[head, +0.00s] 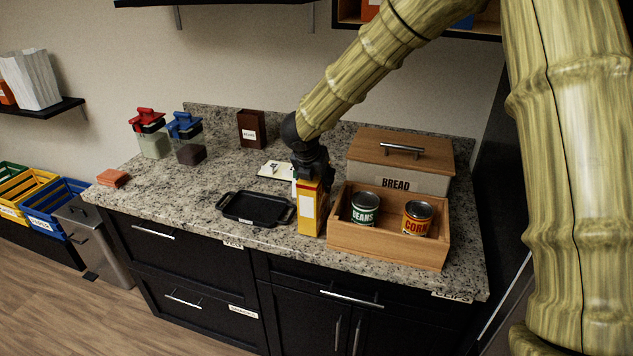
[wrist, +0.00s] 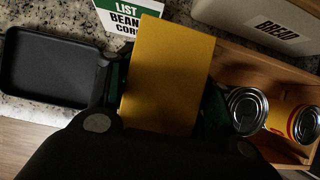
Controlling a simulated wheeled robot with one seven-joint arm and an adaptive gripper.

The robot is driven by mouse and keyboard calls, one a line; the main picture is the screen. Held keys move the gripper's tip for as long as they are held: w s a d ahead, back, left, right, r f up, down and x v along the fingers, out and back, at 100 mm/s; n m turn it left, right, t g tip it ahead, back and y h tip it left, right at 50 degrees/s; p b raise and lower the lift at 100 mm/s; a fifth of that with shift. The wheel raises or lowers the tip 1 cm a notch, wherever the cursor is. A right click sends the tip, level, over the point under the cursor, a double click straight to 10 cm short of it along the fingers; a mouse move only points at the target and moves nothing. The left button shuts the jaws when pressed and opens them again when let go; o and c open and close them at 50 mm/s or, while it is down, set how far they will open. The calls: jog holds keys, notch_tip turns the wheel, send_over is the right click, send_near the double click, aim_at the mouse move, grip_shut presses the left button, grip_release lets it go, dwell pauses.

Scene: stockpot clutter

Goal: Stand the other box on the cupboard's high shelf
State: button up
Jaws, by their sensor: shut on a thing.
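A yellow box (head: 311,212) stands upright in my gripper (head: 311,184), at the front of the counter just left of the wooden crate. In the wrist view the yellow box (wrist: 168,70) lies between the two fingers of my gripper (wrist: 163,98), which is shut on it. I cannot tell whether its base touches the counter. The open cupboard (head: 347,20) is at the top right, partly hidden by my arm. An orange-red thing (head: 371,9) and a blue thing (head: 464,22) show inside it. A dark brown box (head: 251,128) stands at the back of the counter.
The wooden crate (head: 385,247) holds a beans can (head: 365,209) and a corn can (head: 417,218). A bread bin (head: 432,183) stands behind it. A black tray (head: 256,208), a list card (wrist: 127,18) and two lidded jars are to the left. The counter's front left is mostly clear.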

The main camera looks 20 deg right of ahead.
jog(key=shift+f, duration=0.5)
jog(key=shift+f, duration=0.15)
jog(key=o, duration=1.3)
